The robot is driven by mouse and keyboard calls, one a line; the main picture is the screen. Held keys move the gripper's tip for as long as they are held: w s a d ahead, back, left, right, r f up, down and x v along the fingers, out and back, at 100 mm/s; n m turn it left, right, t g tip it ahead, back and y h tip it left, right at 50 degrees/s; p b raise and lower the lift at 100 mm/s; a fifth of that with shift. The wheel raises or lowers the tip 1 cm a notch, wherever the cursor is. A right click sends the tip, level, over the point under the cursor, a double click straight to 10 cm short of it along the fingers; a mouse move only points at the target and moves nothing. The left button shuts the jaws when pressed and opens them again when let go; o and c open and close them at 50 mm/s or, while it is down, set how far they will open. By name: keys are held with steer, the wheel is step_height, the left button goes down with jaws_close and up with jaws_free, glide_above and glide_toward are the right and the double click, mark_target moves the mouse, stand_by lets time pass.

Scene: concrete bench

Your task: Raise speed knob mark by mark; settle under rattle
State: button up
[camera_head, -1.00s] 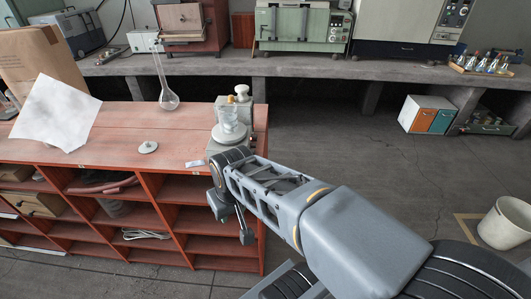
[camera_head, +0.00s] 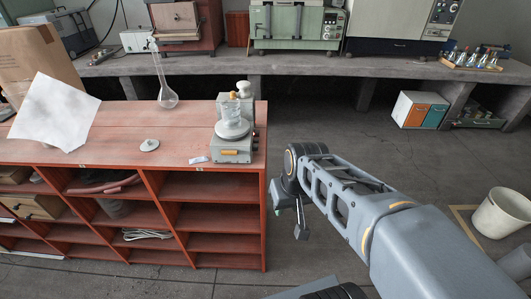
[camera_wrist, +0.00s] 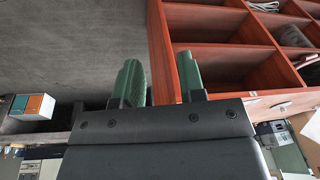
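A small grey bench device (camera_head: 232,157) stands at the right end of the red shelf unit's top. My gripper (camera_head: 301,216) hangs in the air to the right of the shelf unit, apart from the device. In the wrist view my gripper's green fingers (camera_wrist: 158,78) are apart, with nothing between them; the device is not clearly visible there.
The red shelf unit (camera_head: 215,188) has open compartments. On its top are a long-necked flask (camera_head: 167,97), a grey disc (camera_head: 149,145), a small pale item (camera_head: 198,160) and a white sheet (camera_head: 56,113). A white bin (camera_head: 500,213) stands right. Floor between is clear.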

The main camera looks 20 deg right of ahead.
steer(key=w+f+g+y+b, duration=0.2)
steer(key=w+y, duration=0.2)
steer(key=n+t+y+b, duration=0.4)
steer(key=t+y+b, duration=0.2)
steer(key=y, duration=0.6)
glide_toward(255, 147)
steer(key=shift+m, duration=0.3)
steer(key=x, duration=0.5)
steer(key=f+x, duration=0.1)
steer(key=x, duration=0.1)
steer(key=shift+w+a, duration=0.15)
steer(key=shift+w, duration=0.3)
steer(key=shift+c, duration=0.3)
